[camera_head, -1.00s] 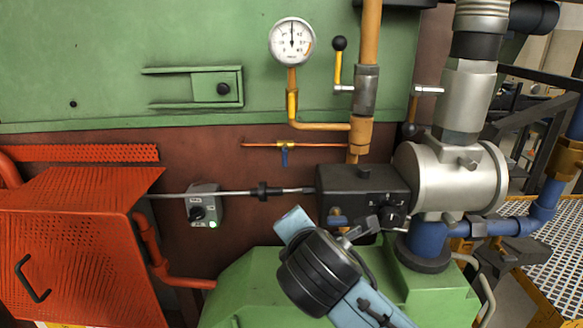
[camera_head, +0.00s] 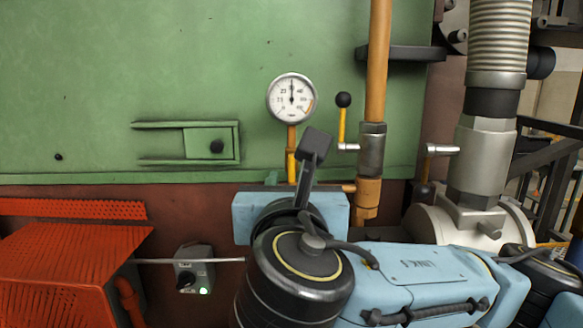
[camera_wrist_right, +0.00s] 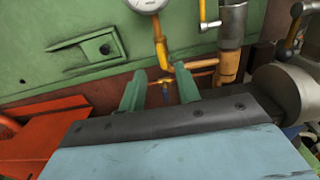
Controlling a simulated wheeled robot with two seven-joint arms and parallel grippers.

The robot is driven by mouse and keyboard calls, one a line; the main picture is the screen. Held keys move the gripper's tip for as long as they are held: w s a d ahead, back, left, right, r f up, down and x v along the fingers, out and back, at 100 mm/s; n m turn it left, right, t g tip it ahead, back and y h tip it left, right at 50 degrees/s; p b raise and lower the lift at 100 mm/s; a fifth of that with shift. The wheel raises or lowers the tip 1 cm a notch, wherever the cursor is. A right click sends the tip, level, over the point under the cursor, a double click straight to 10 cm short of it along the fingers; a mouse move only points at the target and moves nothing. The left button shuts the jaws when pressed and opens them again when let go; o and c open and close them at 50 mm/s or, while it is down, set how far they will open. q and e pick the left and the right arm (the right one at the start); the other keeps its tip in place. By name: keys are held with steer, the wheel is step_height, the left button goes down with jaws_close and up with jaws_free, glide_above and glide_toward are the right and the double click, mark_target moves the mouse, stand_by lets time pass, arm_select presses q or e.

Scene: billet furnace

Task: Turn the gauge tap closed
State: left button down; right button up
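A yellow lever with a black ball (camera_head: 343,101) stands upright beside the gauge, on the thick orange pipe. My right gripper (camera_wrist_right: 160,88) has two green fingers, spread apart and empty. My left gripper is not in view.
The thick orange pipe (camera_head: 377,60) runs vertically right of the gauge. A silver cylinder (camera_head: 480,165) stands farther right. A perforated red guard (camera_head: 60,265) and a grey switch box (camera_head: 193,270) are at lower left. The green panel (camera_head: 120,60) is mostly flat.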

mark_target(292, 163)
steer(key=w+p, duration=0.2)
steer(key=w, duration=0.8)
steer(key=shift+w+p, duration=0.1)
steer(key=shift+p, duration=0.25)
jaws_close()
